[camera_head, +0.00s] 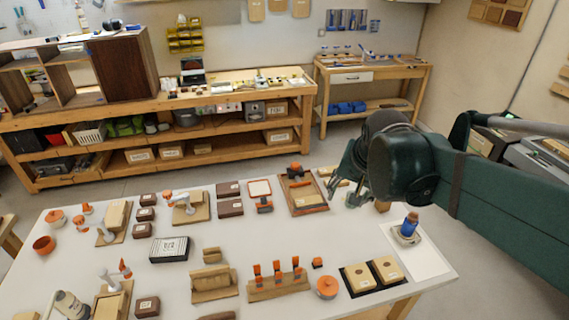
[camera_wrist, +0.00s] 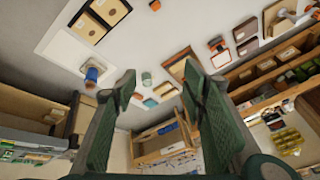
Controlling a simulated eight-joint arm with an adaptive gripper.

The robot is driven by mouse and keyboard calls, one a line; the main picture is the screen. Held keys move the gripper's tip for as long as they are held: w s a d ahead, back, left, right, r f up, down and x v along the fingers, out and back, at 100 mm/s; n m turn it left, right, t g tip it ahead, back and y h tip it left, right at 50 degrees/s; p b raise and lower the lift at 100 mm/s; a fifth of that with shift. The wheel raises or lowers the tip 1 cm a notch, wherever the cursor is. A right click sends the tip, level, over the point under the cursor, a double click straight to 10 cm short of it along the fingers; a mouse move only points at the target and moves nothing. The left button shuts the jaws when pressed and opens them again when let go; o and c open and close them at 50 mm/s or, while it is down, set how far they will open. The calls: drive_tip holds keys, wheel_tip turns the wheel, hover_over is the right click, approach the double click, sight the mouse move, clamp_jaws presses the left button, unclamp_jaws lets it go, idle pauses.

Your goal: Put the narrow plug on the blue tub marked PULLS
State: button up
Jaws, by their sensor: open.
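My gripper (camera_head: 345,184) is above the far right part of the white table in the head view. Its two dark green fingers (camera_wrist: 158,78) stand wide apart in the wrist view, with nothing between them. A blue cylinder with an orange-brown top (camera_head: 411,222) stands in a pale holder on a white sheet at the table's right; it also shows in the wrist view (camera_wrist: 92,76). I cannot tell which piece is the narrow plug. No PULLS marking is readable. Blue bins (camera_head: 346,107) sit on the far bench's lower shelf, too small to read.
The white table (camera_head: 90,262) holds many pieces: a wooden rack with orange-topped pegs (camera_head: 278,286), a dark tray with two tan blocks (camera_head: 372,275), an orange round knob (camera_head: 326,287) and a framed wooden board (camera_head: 303,192). A wooden bench (camera_head: 230,100) stands behind. Bare table lies around the middle.

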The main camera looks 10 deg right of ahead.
drive_tip(key=s+a+f+n+t+y, duration=0.1)
drive_tip(key=s+a+n+t, duration=0.1)
drive_tip(key=s+a+n, duration=0.5)
drive_tip(key=s+a, duration=0.2)
drive_tip(key=shift+s+a+f+n, duration=0.15)
drive_tip(key=shift+a+f+n, duration=0.15)
drive_tip(key=shift+a+n, duration=0.1)
